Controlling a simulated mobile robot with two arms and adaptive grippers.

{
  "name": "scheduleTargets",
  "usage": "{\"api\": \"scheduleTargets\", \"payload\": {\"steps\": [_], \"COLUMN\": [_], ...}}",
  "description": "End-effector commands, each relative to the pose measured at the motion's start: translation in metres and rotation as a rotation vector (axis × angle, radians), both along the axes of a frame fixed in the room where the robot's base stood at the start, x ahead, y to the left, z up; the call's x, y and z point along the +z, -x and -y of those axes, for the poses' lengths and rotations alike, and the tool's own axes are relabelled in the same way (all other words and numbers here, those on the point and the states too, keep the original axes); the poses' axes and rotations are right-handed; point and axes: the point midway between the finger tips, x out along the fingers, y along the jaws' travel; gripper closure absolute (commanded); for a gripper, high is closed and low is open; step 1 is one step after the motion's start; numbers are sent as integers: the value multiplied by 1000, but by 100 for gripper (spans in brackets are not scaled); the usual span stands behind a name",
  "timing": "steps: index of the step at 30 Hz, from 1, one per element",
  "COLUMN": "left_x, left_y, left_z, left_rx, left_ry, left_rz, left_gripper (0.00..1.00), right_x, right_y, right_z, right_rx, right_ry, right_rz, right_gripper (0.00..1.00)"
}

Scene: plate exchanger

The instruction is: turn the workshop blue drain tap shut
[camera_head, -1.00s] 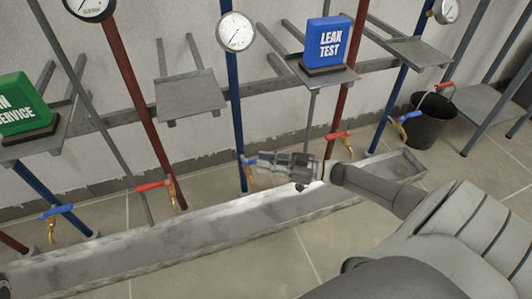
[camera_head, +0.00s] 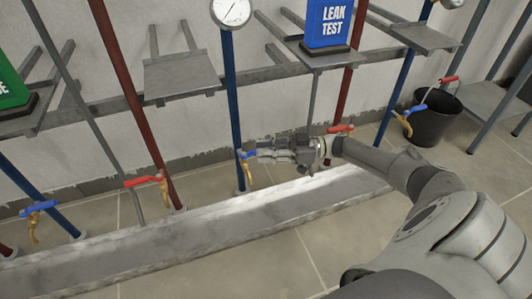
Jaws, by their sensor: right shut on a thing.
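The middle blue drain tap (camera_head: 247,172) has a brass body and a blue lever, on the blue pipe (camera_head: 232,95) in mid-picture. My right gripper (camera_head: 258,154) comes in from the right and is shut on the blue lever. The fingers hide most of the lever, so its angle is hard to tell. Another blue-handled tap (camera_head: 38,208) is at the lower left, and one more (camera_head: 409,113) is at the right by the bucket. My left gripper is not in view.
A long grey trough (camera_head: 190,229) runs along the floor below the taps. Red-handled taps stand at left (camera_head: 146,181) and right (camera_head: 341,129), the latter just behind my right arm. A black bucket (camera_head: 437,122) stands at right. A blue "LEAK TEST" sign (camera_head: 328,24) stands on a shelf.

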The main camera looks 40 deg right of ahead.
Motion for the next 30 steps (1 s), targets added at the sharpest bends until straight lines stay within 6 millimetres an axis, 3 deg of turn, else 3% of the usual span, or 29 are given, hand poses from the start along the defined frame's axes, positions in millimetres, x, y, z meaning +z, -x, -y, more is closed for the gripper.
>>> {"api": "scheduleTargets", "payload": {"steps": [7, 8, 12, 23, 30], "left_x": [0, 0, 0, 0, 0], "left_y": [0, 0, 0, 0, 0], "left_z": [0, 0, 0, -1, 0], "left_rx": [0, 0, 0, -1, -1], "left_ry": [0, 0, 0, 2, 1], "left_rz": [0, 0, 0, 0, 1], "left_gripper": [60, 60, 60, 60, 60], "right_x": [3, 3, 2, 0, 0], "right_y": [-3, -3, -2, 0, 18], "right_z": [1, 1, 1, 2, 33], "right_rx": [-10, -10, -7, -3, -7], "right_ry": [-1, -1, -1, 0, 3], "right_rz": [6, 6, 4, 1, -2], "right_gripper": [100, 79, 61, 60, 60]}}
